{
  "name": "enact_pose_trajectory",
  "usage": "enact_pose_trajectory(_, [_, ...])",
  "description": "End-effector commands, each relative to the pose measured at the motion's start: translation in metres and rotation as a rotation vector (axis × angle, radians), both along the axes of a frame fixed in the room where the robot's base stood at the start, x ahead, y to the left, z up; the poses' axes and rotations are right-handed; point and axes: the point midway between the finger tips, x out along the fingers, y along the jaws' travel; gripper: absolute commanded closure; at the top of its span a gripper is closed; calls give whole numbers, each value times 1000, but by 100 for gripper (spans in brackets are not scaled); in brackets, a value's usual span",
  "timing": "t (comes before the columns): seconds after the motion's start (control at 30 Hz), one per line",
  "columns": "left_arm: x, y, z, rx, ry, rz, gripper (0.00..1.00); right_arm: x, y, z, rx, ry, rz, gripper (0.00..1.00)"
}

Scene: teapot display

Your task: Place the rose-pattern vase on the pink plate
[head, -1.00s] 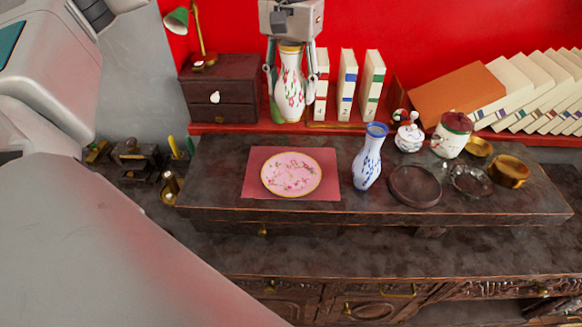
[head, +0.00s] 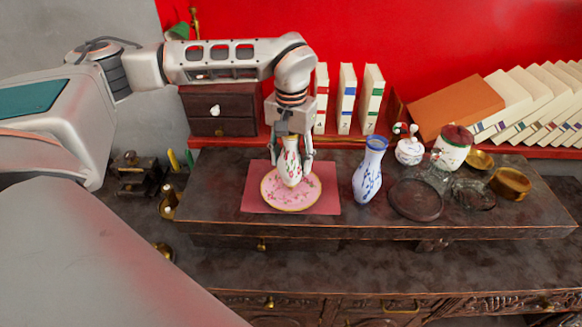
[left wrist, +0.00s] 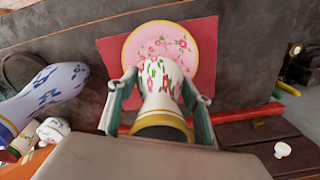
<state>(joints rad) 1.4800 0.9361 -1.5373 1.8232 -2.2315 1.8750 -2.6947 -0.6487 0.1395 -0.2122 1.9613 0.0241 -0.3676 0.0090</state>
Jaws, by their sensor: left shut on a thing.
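The rose-pattern vase (head: 291,165) is white with pink flowers and green leaves. My left gripper (head: 293,170) is shut on it from above, with a finger on either side. The vase looks upright over the back part of the pink plate (head: 292,204); I cannot tell whether its base touches the plate. The plate has a gold rim and lies on a red mat (head: 327,202). In the left wrist view the vase (left wrist: 160,85) sits between the fingers (left wrist: 158,98), overlapping the near part of the plate (left wrist: 155,35). My right gripper is not in view.
A blue-and-white vase (head: 369,172) stands close to the right of the mat. Books (head: 347,98) and a small drawer chest (head: 219,110) stand behind.

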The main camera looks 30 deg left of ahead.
Motion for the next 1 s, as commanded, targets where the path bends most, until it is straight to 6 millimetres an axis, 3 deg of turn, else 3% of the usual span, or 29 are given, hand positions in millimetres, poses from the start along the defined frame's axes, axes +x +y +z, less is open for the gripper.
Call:
enact_pose_trajectory(0.2, [0, 0, -27, 0, 2, -1, 82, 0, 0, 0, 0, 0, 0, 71])
enact_pose_trajectory(0.57, [0, 0, -30, 0, 1, -1, 82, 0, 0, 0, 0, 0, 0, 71])
enact_pose_trajectory(0.6, [0, 0, -30, 0, 1, -1, 43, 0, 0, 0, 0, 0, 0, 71])
enact_pose_trajectory(0.63, [0, 0, -30, 0, 1, -1, 36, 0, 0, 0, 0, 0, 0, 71])
enact_pose_trajectory(1.0, [0, 0, -29, 0, 1, 0, 34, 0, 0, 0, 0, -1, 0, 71])
